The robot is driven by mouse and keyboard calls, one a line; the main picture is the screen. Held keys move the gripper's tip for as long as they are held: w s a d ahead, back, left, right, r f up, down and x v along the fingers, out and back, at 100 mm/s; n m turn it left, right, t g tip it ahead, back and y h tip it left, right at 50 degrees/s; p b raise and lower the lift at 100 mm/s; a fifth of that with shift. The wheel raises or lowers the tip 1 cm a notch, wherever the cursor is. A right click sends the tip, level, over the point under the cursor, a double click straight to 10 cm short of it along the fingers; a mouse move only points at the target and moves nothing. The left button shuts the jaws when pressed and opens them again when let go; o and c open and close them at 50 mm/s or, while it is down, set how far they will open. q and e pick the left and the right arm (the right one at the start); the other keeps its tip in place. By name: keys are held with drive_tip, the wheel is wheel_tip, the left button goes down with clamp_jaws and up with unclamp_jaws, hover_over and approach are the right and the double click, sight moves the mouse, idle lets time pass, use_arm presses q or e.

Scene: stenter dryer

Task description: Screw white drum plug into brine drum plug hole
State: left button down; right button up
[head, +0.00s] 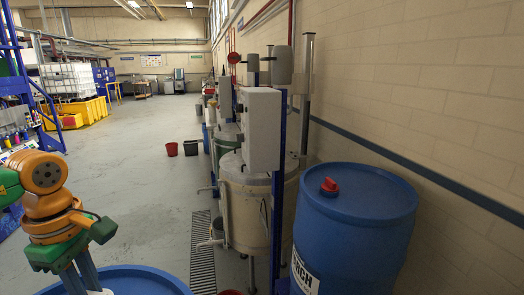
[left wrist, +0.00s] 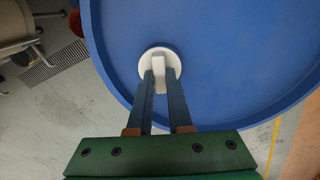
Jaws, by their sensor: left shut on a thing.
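The white drum plug (left wrist: 160,63) is round with a raised grip bar. My left gripper (left wrist: 160,77) is shut on that bar, with one finger on each side. The plug lies over the blue top of a drum (left wrist: 220,50), near its rim; the hole is hidden beneath it, and I cannot tell how far the plug is seated. In the head view, this drum (head: 150,275) shows only its upper rim at the bottom left, with my left gripper (head: 90,288) reaching down to it. My right gripper is in neither view.
A second blue drum (head: 350,235) with a red plug (head: 329,185) stands at the right by the wall. A pale tank (head: 243,200) with a grey box (head: 261,128) stands beyond it. A floor grating (head: 203,250) runs beside the tank. The floor aisle ahead is open.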

use_arm(q)
drive_tip(key=m, duration=0.5)
drive_tip(key=shift+f, duration=0.15)
drive_tip(key=m, duration=0.5)
drive_tip(key=shift+d, duration=0.1)
drive_tip(key=c, duration=0.7)
unclamp_jaws()
drive_tip(key=shift+o, duration=0.3)
drive_tip(key=shift+w, duration=0.2)
